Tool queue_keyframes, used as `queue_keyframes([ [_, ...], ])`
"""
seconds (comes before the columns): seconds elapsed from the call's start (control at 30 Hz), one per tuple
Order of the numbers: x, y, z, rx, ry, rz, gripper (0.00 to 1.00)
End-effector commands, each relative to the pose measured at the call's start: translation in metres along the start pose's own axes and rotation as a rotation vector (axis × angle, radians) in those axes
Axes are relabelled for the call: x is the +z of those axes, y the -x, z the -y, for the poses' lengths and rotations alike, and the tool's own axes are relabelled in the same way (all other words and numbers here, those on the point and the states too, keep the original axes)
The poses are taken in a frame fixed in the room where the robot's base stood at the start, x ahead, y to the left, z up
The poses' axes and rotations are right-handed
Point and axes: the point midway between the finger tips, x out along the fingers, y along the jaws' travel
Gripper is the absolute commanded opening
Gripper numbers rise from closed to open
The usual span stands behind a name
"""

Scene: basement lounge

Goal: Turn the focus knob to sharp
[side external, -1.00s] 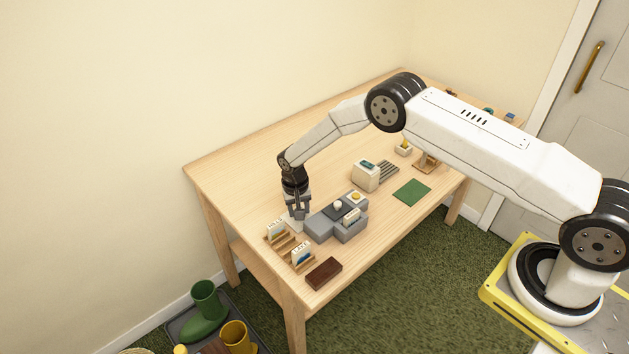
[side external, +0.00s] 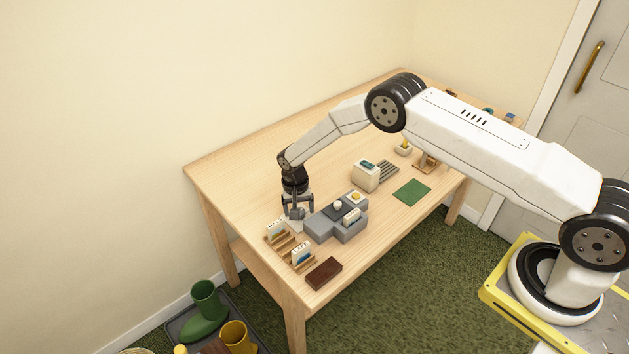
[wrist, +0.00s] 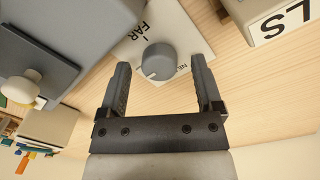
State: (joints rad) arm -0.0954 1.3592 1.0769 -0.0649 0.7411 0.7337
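The focus knob (wrist: 158,63) is a round grey dial with a white mark near its lower-left edge in the wrist view. It sits on a white plate (wrist: 186,30) lettered "FAR", with a second label partly hidden by the right finger. My gripper (wrist: 160,66) is open, with one dark finger on each side of the knob and a visible gap at each side. In the side view my gripper (side external: 298,211) points down over the plate, and the knob is hidden there. A grey projector-like device (side external: 322,227) stands just to the right.
Wooden racks with lettered cards (side external: 277,232) stand close in front of my gripper. A dark brown block (side external: 323,273) lies near the table's front edge. A cream box (side external: 366,175) and a green mat (side external: 411,192) lie farther right. The table (side external: 240,170) behind my gripper is clear.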

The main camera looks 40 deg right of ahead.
Motion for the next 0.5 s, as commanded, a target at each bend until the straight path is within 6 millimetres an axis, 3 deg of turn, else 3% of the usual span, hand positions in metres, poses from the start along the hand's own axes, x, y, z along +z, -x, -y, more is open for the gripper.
queue_keyframes([
  [0.27, 0.0, 0.002, 0.0, 0.0, 0.001, 0.001, 0.84],
  [0.5, 0.0, 0.017, 0.001, -0.001, 0.001, -0.001, 0.84],
])
